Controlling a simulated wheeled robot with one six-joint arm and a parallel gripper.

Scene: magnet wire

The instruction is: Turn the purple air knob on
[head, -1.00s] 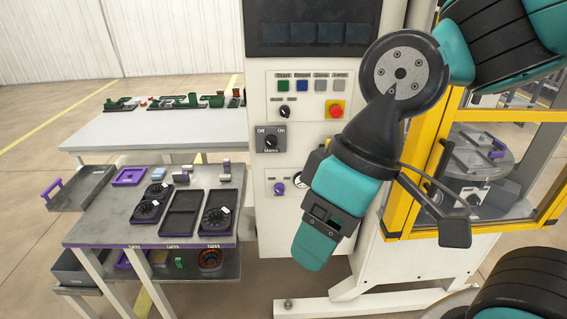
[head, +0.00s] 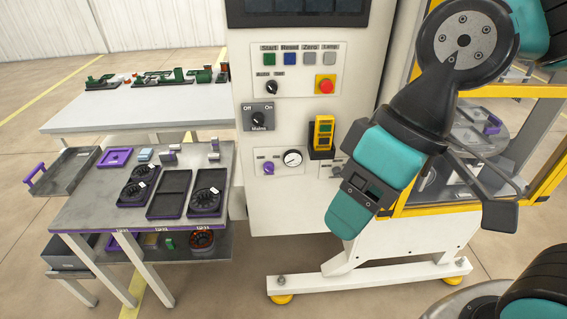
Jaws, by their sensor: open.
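A small purple knob (head: 269,168) sits on the front panel of the white cabinet, just left of a round white gauge (head: 292,158). Its small labels are too fine to read. My gripper (head: 362,188) is at the lower end of my arm, in front of the cabinet and to the right of both knobs. It is open and apart from the left knob. Its fingertips are hard to make out behind the teal and dark wrist parts.
Above the knobs are a mains switch (head: 258,118), a red stop button (head: 326,86) and a yellow-black device (head: 322,131) on a holder. A table with trays (head: 171,192) stands left. A yellow-framed enclosure (head: 430,211) is right. The floor before the cabinet is clear.

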